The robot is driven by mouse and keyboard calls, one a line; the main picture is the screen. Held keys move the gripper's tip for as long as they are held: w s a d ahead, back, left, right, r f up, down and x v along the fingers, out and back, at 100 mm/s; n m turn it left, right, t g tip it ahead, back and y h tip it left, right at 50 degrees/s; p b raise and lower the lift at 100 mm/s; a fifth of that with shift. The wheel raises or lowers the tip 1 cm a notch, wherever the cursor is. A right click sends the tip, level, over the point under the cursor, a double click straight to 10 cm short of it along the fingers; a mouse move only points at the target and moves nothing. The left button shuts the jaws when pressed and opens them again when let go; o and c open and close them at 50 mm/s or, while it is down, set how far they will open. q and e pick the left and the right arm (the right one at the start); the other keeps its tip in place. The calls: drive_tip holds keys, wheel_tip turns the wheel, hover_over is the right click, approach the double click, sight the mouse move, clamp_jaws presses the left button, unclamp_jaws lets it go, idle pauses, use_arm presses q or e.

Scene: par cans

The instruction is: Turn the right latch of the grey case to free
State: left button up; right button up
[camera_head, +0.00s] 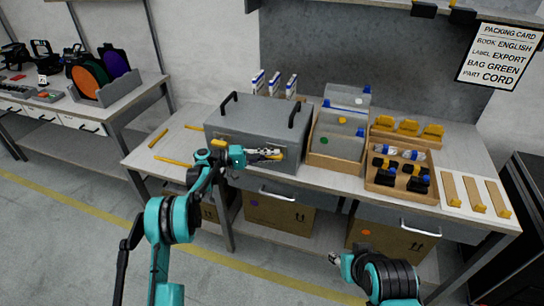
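The grey case (258,118) sits closed on the workbench, with two black handles on its lid. A yellow piece, seemingly the left latch (218,143), shows on its front behind my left wrist. My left gripper (277,154) is at the right part of the case front, fingers pointing right. Yellow shows at its fingertips, where the right latch appears to be. The fingers largely hide that latch, so its angle and whether they grip it cannot be told. My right gripper (334,259) is low, in front of the bench, away from the case.
Right of the case stand a wooden box with grey panels (340,137) and a wooden tray (400,192) of black and yellow parts. A packing card (499,56) hangs at right.

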use_arm(q)
drive_tip(key=o, duration=0.4)
drive_tip(key=shift+a, duration=0.15)
drive_tip(key=a, duration=1.1)
drive_tip(key=shift+s+a, duration=0.35)
drive_tip(key=shift+s, duration=0.1)
drive_tip(key=shift+f, duration=0.1)
